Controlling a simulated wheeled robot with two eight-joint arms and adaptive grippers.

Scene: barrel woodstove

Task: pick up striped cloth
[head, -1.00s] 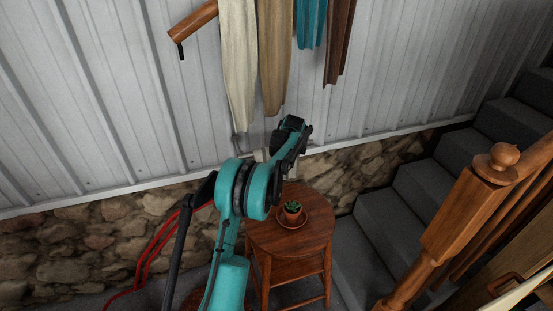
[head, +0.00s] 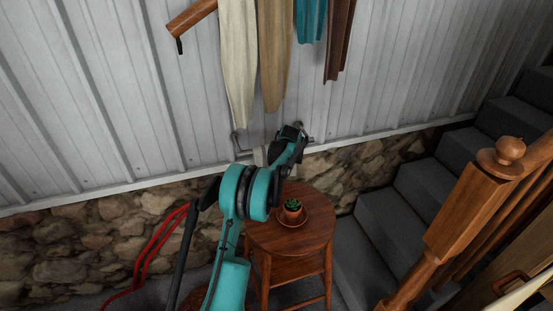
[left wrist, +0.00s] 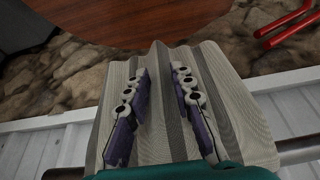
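The striped cloth, pale grey with darker stripes, fills the middle of the left wrist view (left wrist: 165,125). It hangs over a bar beside the wall. In the head view only a small pale part of the cloth (head: 260,156) shows past my turquoise left arm. My left gripper (head: 289,138) is at the cloth. In the left wrist view its two purple-grey fingers (left wrist: 161,75) are spread apart, with cloth visible between and outside them. Whether the fingers touch the cloth I cannot tell. My right gripper is in neither view.
A round wooden table (head: 290,238) with a small potted plant (head: 293,209) stands just below the gripper. Hanging clothes (head: 238,60) are above. A stone wall base (head: 85,240), red rails (head: 155,245), stairs (head: 415,190) and a wooden newel post (head: 465,210) surround it.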

